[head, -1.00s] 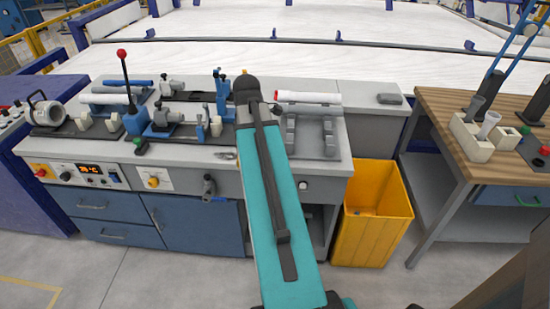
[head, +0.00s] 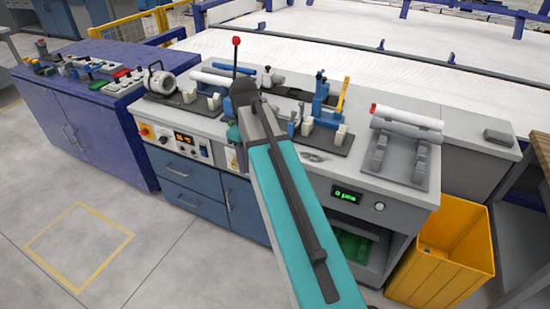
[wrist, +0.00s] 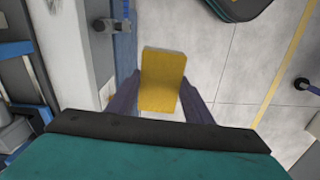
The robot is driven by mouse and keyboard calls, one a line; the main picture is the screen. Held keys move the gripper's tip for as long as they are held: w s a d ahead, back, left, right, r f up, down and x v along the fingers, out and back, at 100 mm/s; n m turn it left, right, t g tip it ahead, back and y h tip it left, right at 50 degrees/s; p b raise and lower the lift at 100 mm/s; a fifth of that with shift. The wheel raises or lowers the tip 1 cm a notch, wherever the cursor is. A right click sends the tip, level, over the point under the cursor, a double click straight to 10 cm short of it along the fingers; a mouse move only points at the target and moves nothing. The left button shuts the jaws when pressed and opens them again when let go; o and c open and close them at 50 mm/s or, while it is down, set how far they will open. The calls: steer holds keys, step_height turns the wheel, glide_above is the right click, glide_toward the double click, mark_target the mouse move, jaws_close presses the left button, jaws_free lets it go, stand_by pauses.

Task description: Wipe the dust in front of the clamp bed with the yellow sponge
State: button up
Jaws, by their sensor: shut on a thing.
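The yellow sponge (wrist: 162,82) is held between the two dark fingers of my gripper (wrist: 160,97) in the wrist view, above the grey floor beside the bench front. In the head view my arm hides my gripper and the sponge. The clamp bed (head: 325,140) is a dark plate carrying blue and grey clamps on the grey bench top, partly behind my arm. A dark grey smudge of dust (head: 312,157) lies on the bench top along its front edge, to the right of my arm.
A red-knobbed lever (head: 236,55) stands up close behind my arm. A grey rack with a white pipe (head: 408,118) is to the right. A yellow bin (head: 450,255) stands on the floor at lower right. Open floor lies at left.

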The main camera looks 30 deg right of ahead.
steer(key=w+a, duration=0.3)
steer(key=a, duration=0.8)
